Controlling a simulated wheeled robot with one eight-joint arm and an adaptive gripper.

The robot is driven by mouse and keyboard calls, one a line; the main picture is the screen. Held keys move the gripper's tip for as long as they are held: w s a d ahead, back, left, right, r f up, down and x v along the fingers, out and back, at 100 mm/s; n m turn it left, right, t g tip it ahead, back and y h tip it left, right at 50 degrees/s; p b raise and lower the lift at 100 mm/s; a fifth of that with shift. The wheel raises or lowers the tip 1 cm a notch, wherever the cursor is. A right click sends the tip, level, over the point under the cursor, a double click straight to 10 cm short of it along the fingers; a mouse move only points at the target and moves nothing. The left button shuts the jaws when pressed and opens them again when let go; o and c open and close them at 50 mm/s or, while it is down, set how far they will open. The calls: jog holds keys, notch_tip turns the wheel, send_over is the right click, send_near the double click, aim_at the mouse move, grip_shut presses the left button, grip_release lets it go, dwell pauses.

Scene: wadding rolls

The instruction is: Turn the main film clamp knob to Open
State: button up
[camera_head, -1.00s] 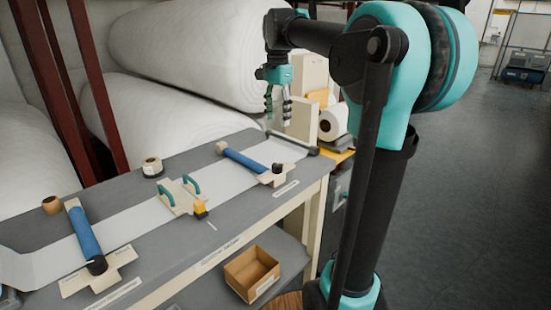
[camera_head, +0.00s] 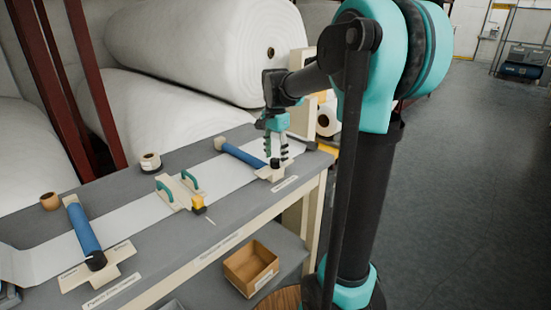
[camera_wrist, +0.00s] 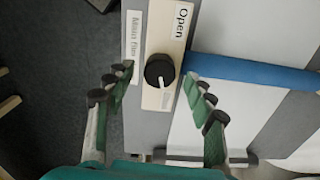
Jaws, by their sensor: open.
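The clamp at the right of the bench has a blue bar (camera_head: 243,156) and a black knob (camera_head: 276,163) on a pale plate. In the wrist view the black knob (camera_wrist: 159,70) has a white mark pointing down the picture, away from the "Open" label (camera_wrist: 181,20) at the plate's upper end. A side label (camera_wrist: 133,35) is hard to read. My gripper (camera_head: 276,153) points down just above this knob. In the wrist view its open fingers (camera_wrist: 155,80) are spread either side of the knob, apart from it and empty.
A second blue-bar clamp (camera_head: 84,228) with its own knob lies at the bench's left. A cardboard box (camera_head: 250,268) sits below.

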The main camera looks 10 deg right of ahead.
jog(key=shift+f, duration=0.65)
jog(key=c, duration=1.2)
jog(key=shift+o, duration=0.2)
